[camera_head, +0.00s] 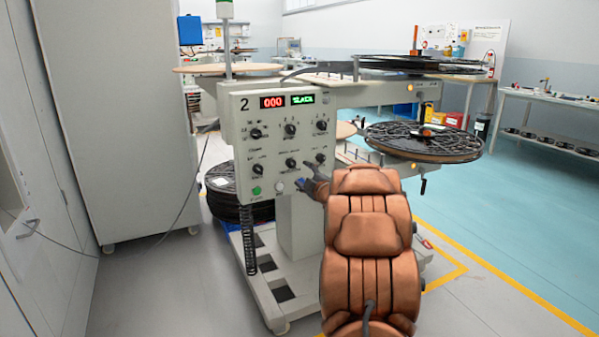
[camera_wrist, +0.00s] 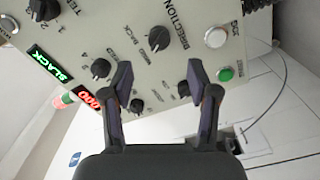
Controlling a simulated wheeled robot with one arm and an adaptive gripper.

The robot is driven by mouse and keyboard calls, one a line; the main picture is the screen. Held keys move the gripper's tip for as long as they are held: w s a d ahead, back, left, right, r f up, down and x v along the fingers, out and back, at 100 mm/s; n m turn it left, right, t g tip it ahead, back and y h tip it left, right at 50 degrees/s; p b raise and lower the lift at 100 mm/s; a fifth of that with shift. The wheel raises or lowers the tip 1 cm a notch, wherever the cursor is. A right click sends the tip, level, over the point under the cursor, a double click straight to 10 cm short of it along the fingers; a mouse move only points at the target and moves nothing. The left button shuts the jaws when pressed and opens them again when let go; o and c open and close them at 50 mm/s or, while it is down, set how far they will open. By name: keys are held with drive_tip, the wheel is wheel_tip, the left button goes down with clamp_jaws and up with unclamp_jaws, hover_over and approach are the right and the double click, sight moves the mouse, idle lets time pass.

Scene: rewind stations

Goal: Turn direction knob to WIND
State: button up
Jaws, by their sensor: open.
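The direction knob (camera_wrist: 158,38) is a round black knob with a lettered "DIRECTION" label beside it on the light panel. In the head view it appears to be the middle knob of the lower row (camera_head: 291,162). A pale mark shows on the knob, but I cannot tell which setting it points to. My gripper (camera_wrist: 159,68) is open and empty. In the wrist view the knob shows beyond the gap between its two fingertips, with no visible contact. In the head view my gripper (camera_head: 304,176) is in front of the lower right part of the panel.
Other black knobs surround it, including one near the right finger (camera_wrist: 183,88). A white button (camera_wrist: 215,38) and a green button (camera_wrist: 225,73) are close by. The panel carries a red display (camera_head: 272,102) and a green display (camera_head: 303,99). A reel (camera_head: 424,141) stands right of my arm.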

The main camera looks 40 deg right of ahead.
drive_tip(key=v, duration=0.4)
drive_tip(key=shift+r, duration=0.15)
idle(0.5)
drive_tip(key=s+a+r+m+g+p, duration=0.2)
drive_tip(key=a+r+g+p, duration=0.1)
drive_tip(key=a+p, duration=0.3)
drive_tip(key=s+a+r+m+g+p, duration=0.2)
drive_tip(key=a+r+m+g+p, duration=0.15)
drive_tip(key=a, duration=0.45)
drive_tip(key=s+a+r+m+g+p, duration=0.2)
drive_tip(key=a+r+g+p, duration=0.1)
drive_tip(key=a+p, duration=0.35)
drive_tip(key=s+a+r+g+y+p, duration=0.2)
drive_tip(key=s+a+g+p, duration=0.1)
drive_tip(key=s+a, duration=0.6)
drive_tip(key=s+a+r+m+g+y+p, duration=0.1)
drive_tip(key=s+a+r+g+y+p, duration=0.1)
drive_tip(key=s+a+p, duration=0.3)
drive_tip(key=s+a+r+g+y+p, duration=0.1)
drive_tip(key=s+a+r+g+p, duration=0.2)
drive_tip(key=s+a, duration=1)
drive_tip(key=s+g+p, duration=0.1)
drive_tip(key=s, duration=0.3)
drive_tip(key=shift+s+a+m+y, duration=0.15)
drive_tip(key=shift+a+m+y, duration=0.15)
drive_tip(key=shift+m+y, duration=0.1)
